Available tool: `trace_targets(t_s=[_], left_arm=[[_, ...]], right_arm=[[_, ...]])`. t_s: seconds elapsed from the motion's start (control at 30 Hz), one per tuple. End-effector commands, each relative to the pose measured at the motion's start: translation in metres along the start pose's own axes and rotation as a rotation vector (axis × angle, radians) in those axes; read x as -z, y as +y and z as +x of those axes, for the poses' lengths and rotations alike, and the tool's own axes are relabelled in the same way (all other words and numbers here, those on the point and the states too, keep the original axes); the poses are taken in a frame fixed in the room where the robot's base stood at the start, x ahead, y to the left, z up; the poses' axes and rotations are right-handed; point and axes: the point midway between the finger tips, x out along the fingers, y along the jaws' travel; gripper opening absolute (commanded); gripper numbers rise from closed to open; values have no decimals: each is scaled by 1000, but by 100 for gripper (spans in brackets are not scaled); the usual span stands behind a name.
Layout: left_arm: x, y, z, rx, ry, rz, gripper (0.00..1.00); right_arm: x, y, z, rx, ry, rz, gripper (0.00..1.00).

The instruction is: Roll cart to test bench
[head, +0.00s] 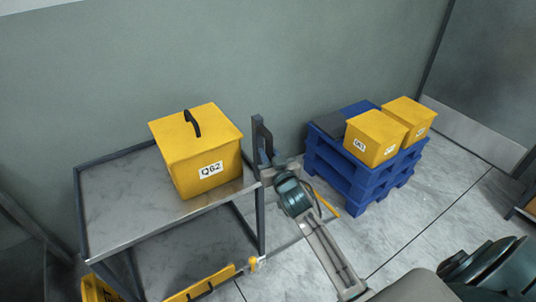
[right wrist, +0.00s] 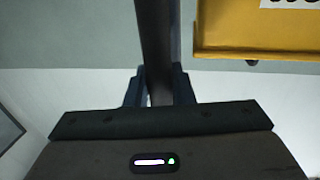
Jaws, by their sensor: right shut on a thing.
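The cart (head: 115,190) has a grey marbled top and a dark frame, and stands at the left in the head view. A yellow lidded box (head: 197,145) marked Q62, with a black handle, sits on its top. My right gripper (head: 266,165) is at the cart's right end, shut on the dark upright bar there. In the right wrist view the bar (right wrist: 154,45) stands between my two fingers (right wrist: 159,90), and part of the yellow box (right wrist: 255,28) shows at upper right. My left gripper is not in view. I cannot make out the test bench.
A stack of blue pallets (head: 350,178) stands right of the cart, bearing two yellow boxes (head: 374,138) (head: 408,115) and a dark flat piece. A wall runs behind. A dark-edged object (head: 527,205) shows at the right edge.

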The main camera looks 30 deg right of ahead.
Motion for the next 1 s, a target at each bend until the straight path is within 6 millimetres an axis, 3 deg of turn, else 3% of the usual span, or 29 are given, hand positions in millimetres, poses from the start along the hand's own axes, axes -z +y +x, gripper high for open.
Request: trace_targets(t_s=[0.47,0.5,0.6,0.87,1.0], left_arm=[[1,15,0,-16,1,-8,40],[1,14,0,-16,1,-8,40],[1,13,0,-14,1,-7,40],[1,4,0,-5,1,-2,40],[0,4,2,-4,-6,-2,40]], right_arm=[[-1,-1,0,1,0,4,0],[-1,-1,0,2,0,4,26],[-1,-1,0,1,0,3,41],[0,0,-1,1,1,1,41],[-2,0,-11,1,0,0,41]])
